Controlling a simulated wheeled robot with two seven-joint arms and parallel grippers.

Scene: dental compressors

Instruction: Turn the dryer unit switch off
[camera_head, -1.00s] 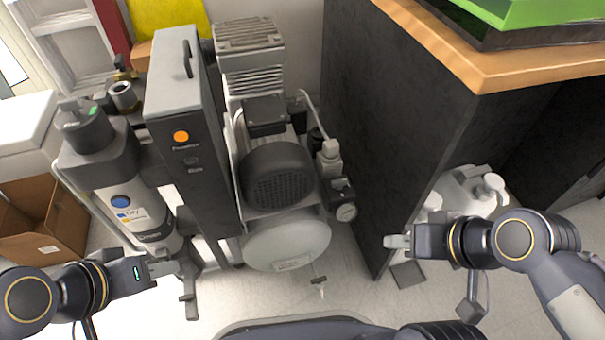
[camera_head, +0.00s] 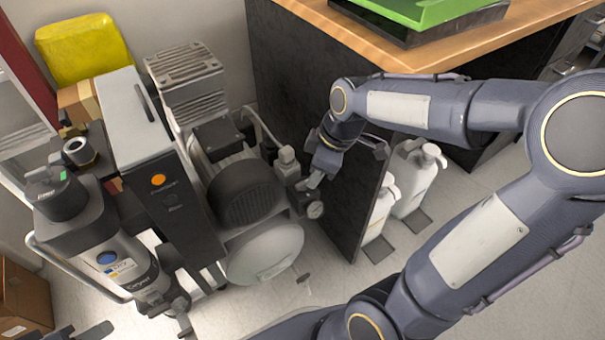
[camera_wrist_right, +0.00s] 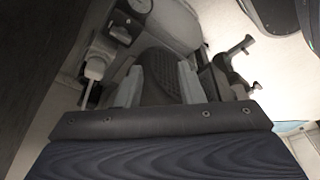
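The dryer unit is the tall dark column (camera_head: 165,195) with a grey top, left of centre in the head view. Its front panel has a round orange button or lamp (camera_head: 158,180) and a smaller dark control (camera_head: 172,199) below it; whether either is on or off is unclear. My right gripper (camera_head: 314,181) is beside the pressure gauge and regulator, right of the motor and apart from the panel. My left gripper (camera_head: 88,333) shows only partly at the bottom left edge, below the silver cylinder.
A compressor motor (camera_head: 245,192) and white tank (camera_head: 264,252) stand between the panel and my right gripper. The gauge (camera_head: 315,210) is very close to it. A dark cabinet side (camera_head: 285,75) rises behind. White bottles (camera_head: 415,180) stand right. The silver cylinder (camera_head: 125,262) is left.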

